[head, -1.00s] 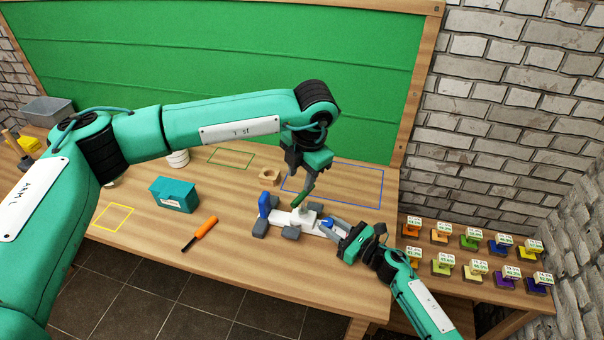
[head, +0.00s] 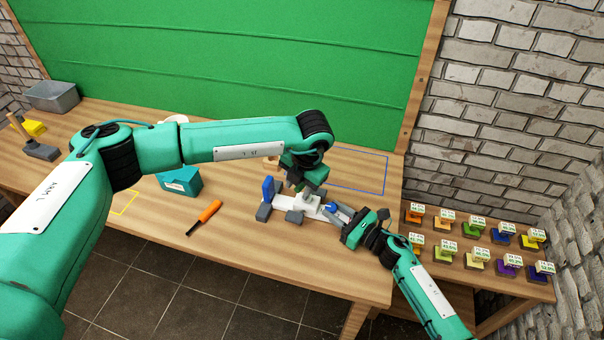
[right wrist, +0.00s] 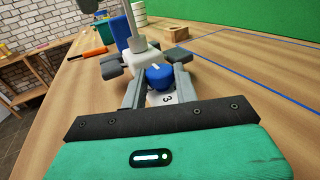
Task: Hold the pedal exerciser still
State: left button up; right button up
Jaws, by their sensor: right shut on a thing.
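The pedal exerciser (head: 310,203) is on the wooden bench. It has a white body, grey feet and blue parts; in the right wrist view its white middle block (right wrist: 145,62) shows ahead. My right gripper (right wrist: 158,88) is shut on its near end, with the grey fingers on either side of a blue knob (right wrist: 159,75) and a white plate marked 3. My left gripper (head: 303,188) points down just above the exerciser's middle. Its fingertips are partly hidden, so I cannot tell its jaws. A grey rod (right wrist: 135,20) stands over the white block in the right wrist view.
An orange-handled tool (head: 205,217) and a teal box (head: 180,181) lie left of the exerciser. A blue outline (head: 362,172) marks bare bench behind it. A shelf of coloured labelled blocks (head: 478,244) stands at the right. The front of the bench is clear.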

pick_arm(q)
jog(key=shift+w+a+f, duration=0.1)
jog(key=shift+f, duration=0.6)
grip_shut()
jog(key=shift+w+a+f+m+h, duration=0.15)
jog(key=shift+w+m+h, duration=0.65)
jog(key=shift+m, duration=2.65)
jog(key=shift+w+a+m+h, duration=0.1)
jog(key=shift+w+m+h, duration=0.25)
jog(key=shift+w+m, duration=2)
jog(key=shift+s+a+f+m+h, duration=0.15)
jog(key=shift+m+h, duration=0.4)
jog(key=shift+m, duration=4.05)
